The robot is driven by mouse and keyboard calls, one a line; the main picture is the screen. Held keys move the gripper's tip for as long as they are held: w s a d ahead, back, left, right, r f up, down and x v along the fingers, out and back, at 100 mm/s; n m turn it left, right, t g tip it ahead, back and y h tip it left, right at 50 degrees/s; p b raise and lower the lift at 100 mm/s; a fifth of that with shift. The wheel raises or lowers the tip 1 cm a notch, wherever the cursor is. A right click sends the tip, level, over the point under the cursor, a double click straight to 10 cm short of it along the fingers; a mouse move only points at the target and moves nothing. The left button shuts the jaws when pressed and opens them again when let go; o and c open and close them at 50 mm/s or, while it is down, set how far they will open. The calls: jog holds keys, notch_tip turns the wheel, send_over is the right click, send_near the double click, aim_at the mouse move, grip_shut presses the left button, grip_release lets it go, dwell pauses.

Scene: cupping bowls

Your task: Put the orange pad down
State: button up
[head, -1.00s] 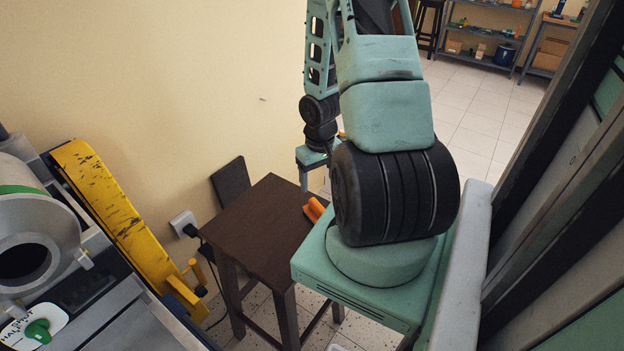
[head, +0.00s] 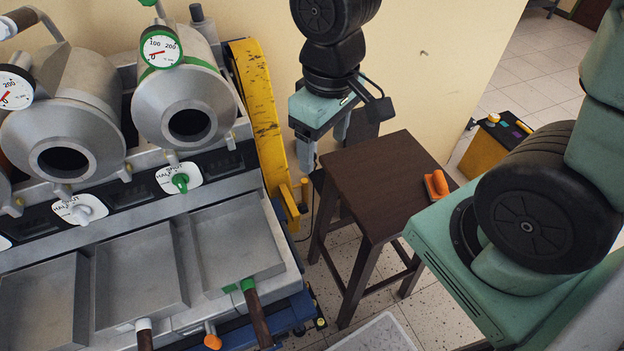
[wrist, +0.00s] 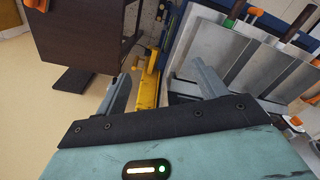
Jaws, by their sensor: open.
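The orange pad (head: 436,185) lies on the right part of the dark brown stool (head: 375,178) in the head view. In the wrist view, an orange piece (wrist: 38,4) at the top left edge looks like the same pad on the stool top. My gripper (head: 325,138) is open and empty, to the left of the stool and apart from the pad. In the wrist view, the space between its two spread fingers (wrist: 160,78) holds nothing.
A roaster bench with grey trays (head: 235,245) and dials stands at the left. A yellow guard (head: 262,115) rises between it and my gripper. A yellow box (head: 490,145) stands behind the stool. A pale tray (head: 378,335) sits low in front.

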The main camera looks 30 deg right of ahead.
jog(key=s+a+r+n, duration=0.3)
jog(key=s+a, duration=0.4)
jog(key=s, duration=0.1)
jog(key=shift+s+r, duration=0.15)
jog(key=shift+s, duration=0.25)
jog(key=shift+a, duration=0.1)
notch_tip(320, 180, down, 8)
jog(key=b, duration=0.7)
jog(key=shift+r, duration=0.25)
